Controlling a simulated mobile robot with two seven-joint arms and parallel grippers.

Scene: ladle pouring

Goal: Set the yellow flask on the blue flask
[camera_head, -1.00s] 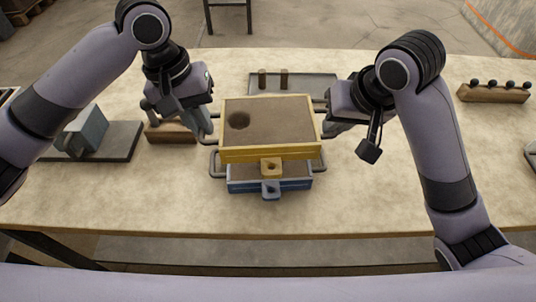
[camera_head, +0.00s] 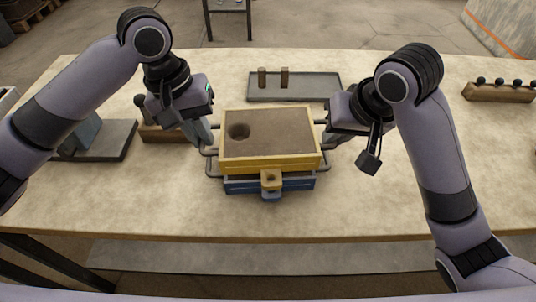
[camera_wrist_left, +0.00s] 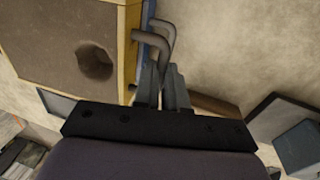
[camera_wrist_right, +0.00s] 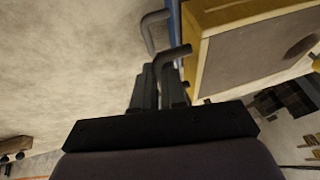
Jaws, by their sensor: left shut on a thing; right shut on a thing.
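The yellow flask (camera_head: 270,147), a box-shaped mould half with a brown sand face and a round hole, lies level over the blue flask (camera_head: 240,186). Their front lugs line up closely. Whether the two touch or a small gap remains, I cannot tell. My left gripper (camera_head: 208,146) is shut on the yellow flask's left handle, also seen in the left wrist view (camera_wrist_left: 152,42). My right gripper (camera_head: 328,143) is shut on its right handle, which shows in the right wrist view (camera_wrist_right: 174,56). The blue flask is mostly hidden beneath; its handles show just below the yellow ones.
A grey tray (camera_head: 300,96) with two brown upright pieces stands behind. A rack with dark knobs (camera_head: 499,92) is at the far right. A grey plate with a block (camera_head: 112,142) and a wooden block (camera_head: 160,135) lie left. The front table is clear.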

